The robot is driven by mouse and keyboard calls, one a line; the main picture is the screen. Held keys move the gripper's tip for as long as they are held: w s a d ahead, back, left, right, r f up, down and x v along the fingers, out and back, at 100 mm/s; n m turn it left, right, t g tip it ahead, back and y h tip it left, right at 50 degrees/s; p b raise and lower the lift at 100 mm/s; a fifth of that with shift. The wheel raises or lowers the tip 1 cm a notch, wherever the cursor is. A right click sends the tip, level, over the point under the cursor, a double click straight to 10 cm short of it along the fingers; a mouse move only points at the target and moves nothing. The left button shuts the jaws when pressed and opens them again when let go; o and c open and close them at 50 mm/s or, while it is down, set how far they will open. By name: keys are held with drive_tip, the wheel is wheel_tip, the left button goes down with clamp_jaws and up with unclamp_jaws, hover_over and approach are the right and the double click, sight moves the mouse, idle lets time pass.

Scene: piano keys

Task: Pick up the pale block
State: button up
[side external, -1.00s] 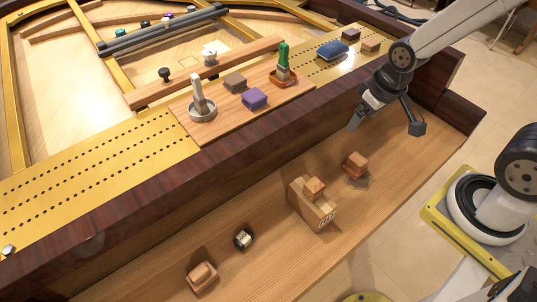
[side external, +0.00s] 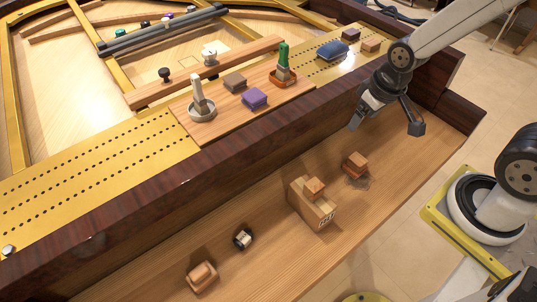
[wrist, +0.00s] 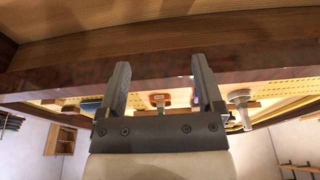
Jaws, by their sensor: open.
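Several wooden blocks could be the pale block, and I cannot tell which is meant. A light tan block (side external: 371,46) sits on the gold plate at the upper right in the side view. A tan block (side external: 202,275) lies on the lower wooden shelf at the front left. A larger tan box (side external: 312,207) with a dark mark stands mid-shelf, a small brown block (side external: 315,187) on top. My gripper (side external: 385,124) is open and empty above the right part of the shelf, apart from all blocks. Its fingers also show in the wrist view (wrist: 160,70).
Reddish-brown blocks (side external: 356,163) and a small black-and-white object (side external: 243,239) are on the shelf (side external: 265,200). A dark wooden rail (side external: 215,165) rises behind it. Beyond stand a purple block (side external: 254,98), a green-handled tool (side external: 283,60) and a blue item (side external: 332,49).

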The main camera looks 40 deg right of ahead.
drive_tip(key=m+g+y, duration=0.4)
drive_tip(key=m+y, duration=0.9)
drive_tip(key=m, duration=0.3)
approach(199, 271)
drive_tip(key=a, duration=0.1)
drive_tip(key=shift+s+a+f+m+y, duration=0.3)
drive_tip(key=shift+a+f+m, duration=0.1)
drive_tip(key=shift+a+f, duration=0.15)
drive_tip(key=shift+f+x, duration=0.2)
drive_tip(key=shift+x, duration=3.65)
drive_tip(key=shift+w, duration=0.2)
clamp_jaws()
